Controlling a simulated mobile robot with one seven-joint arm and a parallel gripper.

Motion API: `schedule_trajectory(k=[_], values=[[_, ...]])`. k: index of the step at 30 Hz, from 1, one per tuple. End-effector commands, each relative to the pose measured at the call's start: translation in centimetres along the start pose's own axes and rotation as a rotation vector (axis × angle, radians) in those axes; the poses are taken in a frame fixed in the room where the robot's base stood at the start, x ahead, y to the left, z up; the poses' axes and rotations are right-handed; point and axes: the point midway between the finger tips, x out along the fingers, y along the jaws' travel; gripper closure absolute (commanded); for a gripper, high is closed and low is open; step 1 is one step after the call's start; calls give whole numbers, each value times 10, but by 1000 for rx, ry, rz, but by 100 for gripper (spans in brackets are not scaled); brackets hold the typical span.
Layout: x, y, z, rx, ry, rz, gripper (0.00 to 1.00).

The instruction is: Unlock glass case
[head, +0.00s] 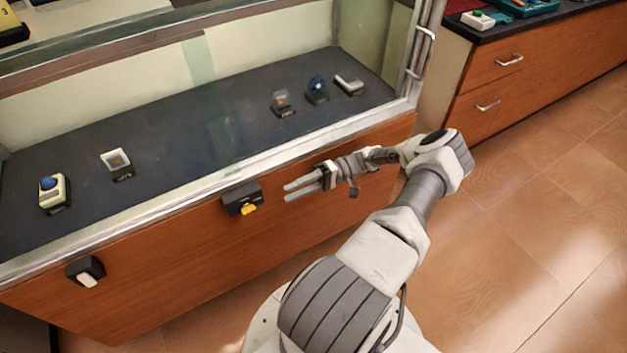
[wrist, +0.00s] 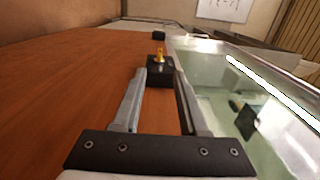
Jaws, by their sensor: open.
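The glass case (head: 215,160) spans the left and middle of the head view, with its metal frame and dark display floor. A black lock box with a yellow key or knob (head: 248,209) is fixed to the wooden front panel below the glass. It also shows in the wrist view as a black block (wrist: 160,72) with the yellow part (wrist: 160,55) on top. My gripper (head: 287,192) is open and empty, just right of the lock box and pointing at it. In the wrist view the lock lies ahead, between the fingertips and apart from them.
A second black box with a white part (head: 87,271) sits on the panel at the left. Several small exhibits, such as a blue-knobbed switch (head: 53,190), stand inside the case. A wooden drawer cabinet (head: 500,75) stands at the back right. The floor at right is clear.

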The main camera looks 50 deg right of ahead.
Motion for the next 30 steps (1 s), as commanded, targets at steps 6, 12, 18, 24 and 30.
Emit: schedule_trajectory(k=[6, 12, 18, 24, 30], values=[[-38, 1, 0, 0, 0, 1, 57], [-56, 1, 0, 1, -1, 0, 57], [-62, 0, 0, 1, -2, -1, 57], [-62, 0, 0, 1, -2, -1, 57], [-62, 0, 0, 1, -1, -1, 57]])
